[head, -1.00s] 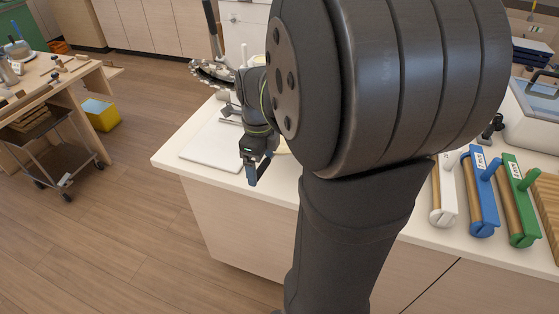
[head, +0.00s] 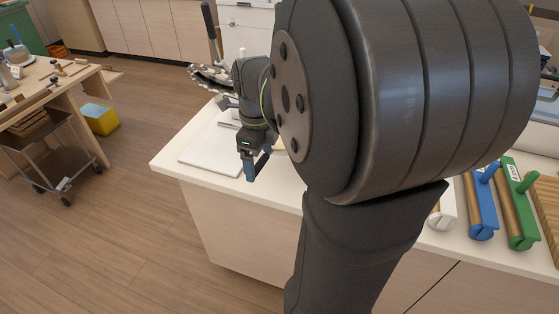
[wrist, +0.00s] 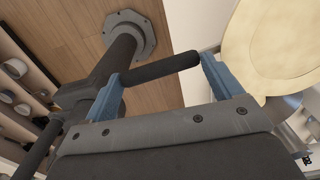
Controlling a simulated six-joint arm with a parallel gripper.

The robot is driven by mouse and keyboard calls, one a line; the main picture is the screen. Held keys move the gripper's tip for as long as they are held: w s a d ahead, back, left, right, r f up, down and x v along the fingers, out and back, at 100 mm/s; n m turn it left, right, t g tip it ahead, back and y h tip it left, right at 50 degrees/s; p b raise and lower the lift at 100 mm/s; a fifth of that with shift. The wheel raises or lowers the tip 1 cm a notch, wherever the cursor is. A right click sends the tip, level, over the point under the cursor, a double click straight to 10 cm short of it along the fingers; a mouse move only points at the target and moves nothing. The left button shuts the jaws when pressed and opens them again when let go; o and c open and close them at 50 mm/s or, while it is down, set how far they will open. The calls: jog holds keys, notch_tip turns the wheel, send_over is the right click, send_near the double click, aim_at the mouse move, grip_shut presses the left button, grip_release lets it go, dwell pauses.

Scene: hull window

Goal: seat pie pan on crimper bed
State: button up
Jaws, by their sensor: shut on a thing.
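My gripper (head: 256,168) hangs over the near left part of the counter in the head view. In the wrist view its blue fingers (wrist: 166,85) are apart, with a dark rod-like piece (wrist: 160,68) spanning between them; what it belongs to is unclear. A pale cream round thing (wrist: 275,45), perhaps the pie pan or its dough, lies right of the fingers in the wrist view. Behind the gripper in the head view is a metal scalloped ring (head: 210,77) with an upright dark-handled lever (head: 208,22), likely the crimper. Its bed is hidden by my arm.
A flat white board (head: 205,160) lies on the counter (head: 172,158) near its left edge. Blue (head: 481,205) and green (head: 521,205) handled tools lie at the right, with a white one (head: 444,214) partly hidden. My arm blocks the middle of the head view.

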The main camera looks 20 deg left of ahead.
jog(key=w+a+f+n, duration=0.1)
jog(key=a+n, duration=0.5)
jog(key=a, duration=0.7)
jog(key=shift+w+a+f, duration=0.2)
jog(key=shift+w+f, duration=0.05)
jog(key=shift+w, duration=0.3)
jog(key=shift+f, duration=0.15)
jog(key=shift+f, duration=3.35)
dwell(1.1)
dwell(0.6)
jog(key=o, duration=0.9)
jog(key=shift+r, duration=0.4)
